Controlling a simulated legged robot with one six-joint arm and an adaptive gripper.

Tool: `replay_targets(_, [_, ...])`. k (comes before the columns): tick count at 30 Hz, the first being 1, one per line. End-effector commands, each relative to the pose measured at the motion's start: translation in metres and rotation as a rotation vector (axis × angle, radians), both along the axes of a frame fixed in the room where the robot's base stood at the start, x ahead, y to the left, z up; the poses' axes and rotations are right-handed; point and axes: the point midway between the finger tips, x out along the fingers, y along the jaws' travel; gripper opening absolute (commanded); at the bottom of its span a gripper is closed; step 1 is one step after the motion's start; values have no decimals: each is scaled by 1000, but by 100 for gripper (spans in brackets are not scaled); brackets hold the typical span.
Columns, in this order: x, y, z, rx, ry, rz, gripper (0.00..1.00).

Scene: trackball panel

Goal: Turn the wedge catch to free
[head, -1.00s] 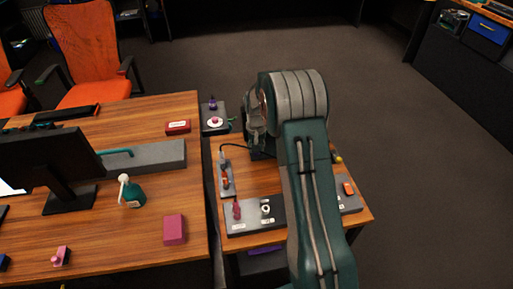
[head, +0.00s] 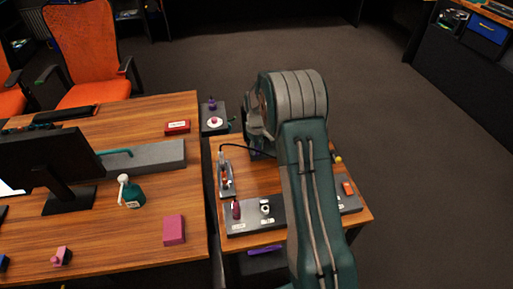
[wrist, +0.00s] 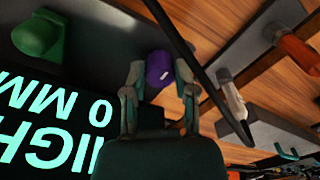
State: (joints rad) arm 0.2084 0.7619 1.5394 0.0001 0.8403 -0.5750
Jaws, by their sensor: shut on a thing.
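A purple knob (wrist: 158,68) with a small white mark sits between the two fingers of my gripper (wrist: 160,75) in the wrist view. My gripper is shut on it, one finger on each side. The knob stands by a dark panel. No label shows that names it as the wedge catch, so I cannot tell for certain that it is. In the head view my arm hides the knob, and the fingertips cannot be made out.
In the wrist view, a green knob (wrist: 38,36), large lit lettering (wrist: 50,120), a black cable (wrist: 195,65) and a white-tipped lever (wrist: 232,98) are close by. In the head view, a grey panel (head: 283,216) with a maroon handle (head: 236,209) lies along the small table's front.

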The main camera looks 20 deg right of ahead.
Motion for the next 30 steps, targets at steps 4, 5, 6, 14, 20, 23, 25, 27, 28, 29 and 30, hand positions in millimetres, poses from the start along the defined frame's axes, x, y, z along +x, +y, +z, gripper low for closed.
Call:
replay_targets(4, [1, 1, -1, 1, -2, 29, 0])
replay_targets(5, [1, 1, -1, 1, -2, 32, 0])
replay_targets(6, [1, 1, -1, 1, -2, 36, 0])
replay_targets(14, [1, 0, -1, 0, -2, 40, 0])
replay_targets(20, [0, 0, -1, 0, -1, 39, 63])
replay_targets(23, [0, 0, -1, 0, -1, 39, 71])
replay_targets(25, [0, 0, 0, 0, -1, 38, 71])
replay_targets(27, [0, 0, 0, 0, -1, 38, 71])
replay_targets(28, [0, 0, 0, 0, -1, 38, 71])
replay_targets(29, [0, 0, 0, 0, -1, 38, 71])
replay_targets(30, [0, 0, 0, 0, -1, 38, 71])
